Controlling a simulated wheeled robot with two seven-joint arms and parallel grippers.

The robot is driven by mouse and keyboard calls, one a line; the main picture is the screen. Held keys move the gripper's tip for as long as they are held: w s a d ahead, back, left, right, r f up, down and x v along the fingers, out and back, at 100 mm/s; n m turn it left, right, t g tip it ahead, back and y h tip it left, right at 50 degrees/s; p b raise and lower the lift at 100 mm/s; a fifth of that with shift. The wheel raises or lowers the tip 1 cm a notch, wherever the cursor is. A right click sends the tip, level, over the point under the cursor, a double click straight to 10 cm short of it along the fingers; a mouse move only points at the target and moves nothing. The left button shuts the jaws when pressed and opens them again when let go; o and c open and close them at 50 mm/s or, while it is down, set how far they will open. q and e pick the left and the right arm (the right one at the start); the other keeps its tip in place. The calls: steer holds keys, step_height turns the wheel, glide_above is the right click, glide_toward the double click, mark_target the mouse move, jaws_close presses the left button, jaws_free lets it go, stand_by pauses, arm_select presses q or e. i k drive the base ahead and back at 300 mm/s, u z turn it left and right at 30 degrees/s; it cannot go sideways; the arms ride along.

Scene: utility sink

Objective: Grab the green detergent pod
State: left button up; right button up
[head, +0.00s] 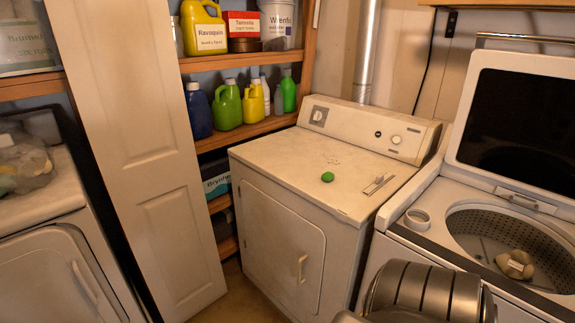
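The green detergent pod (327,177) is a small bright green rounded lump. It lies on the white top of the dryer (290,160), a little right of the middle, in the head view. Part of my own arm, grey and metallic, shows at the bottom right, below and apart from the pod. Neither gripper's fingers can be seen.
The top-load washer (415,247) at right has its lid (519,120) raised, with a beige item (515,264) in the drum. A white panel door (137,150) stands left. Shelves behind hold several bottles (228,106). The dryer top around the pod is mostly clear.

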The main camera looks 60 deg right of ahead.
mark_target(328, 177)
steer(key=i, duration=0.55)
steer(key=z, duration=2.35)
